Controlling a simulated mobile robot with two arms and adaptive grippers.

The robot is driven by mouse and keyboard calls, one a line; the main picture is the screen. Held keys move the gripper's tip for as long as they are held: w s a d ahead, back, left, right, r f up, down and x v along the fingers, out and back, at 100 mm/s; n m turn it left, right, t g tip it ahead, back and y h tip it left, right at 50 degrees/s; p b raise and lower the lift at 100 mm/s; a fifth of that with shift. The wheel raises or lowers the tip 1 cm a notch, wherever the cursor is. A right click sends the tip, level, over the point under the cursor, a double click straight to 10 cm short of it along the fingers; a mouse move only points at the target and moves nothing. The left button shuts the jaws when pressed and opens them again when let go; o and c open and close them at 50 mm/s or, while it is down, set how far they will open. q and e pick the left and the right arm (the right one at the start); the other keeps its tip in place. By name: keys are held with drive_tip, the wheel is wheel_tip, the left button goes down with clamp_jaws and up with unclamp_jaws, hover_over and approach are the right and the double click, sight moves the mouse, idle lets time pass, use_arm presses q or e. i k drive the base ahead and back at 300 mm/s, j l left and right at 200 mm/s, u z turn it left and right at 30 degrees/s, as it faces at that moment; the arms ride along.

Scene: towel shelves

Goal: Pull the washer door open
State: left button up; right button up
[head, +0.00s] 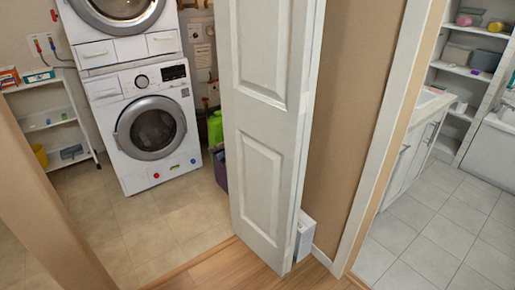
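A white front-loading washer (140,165) stands on the tiled floor at the left, beyond a doorway. Its round door (152,128) has a grey ring and dark glass and looks shut. A second white machine (118,40) with a round door is stacked on top of it, cut off by the top edge. Neither of my grippers is in view, so I cannot see whether they are open or shut.
A white folding door (262,120) stands partly open right of the washer. A white shelf (50,125) is left of it, a green container (215,128) right of it. Tiled floor (140,225) before the washer is clear. Another tiled room (440,230) lies at right.

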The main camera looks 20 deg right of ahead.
sight(123, 137)
drive_tip(key=i+j+z, duration=0.1)
drive_tip(key=i+z, duration=0.3)
drive_tip(key=i+j+z, duration=0.25)
drive_tip(key=i+z, duration=0.15)
drive_tip(key=i, duration=0.2)
drive_tip(key=i+j+z, duration=0.1)
drive_tip(key=i+j, duration=0.6)
drive_tip(key=i, duration=0.25)
drive_tip(key=i+j+z, duration=0.15)
drive_tip(key=i+j, duration=0.65)
drive_tip(key=i+u, duration=0.1)
drive_tip(key=u, duration=1.1)
drive_tip(key=i+j+u, duration=0.15)
drive_tip(key=i+j, duration=0.25)
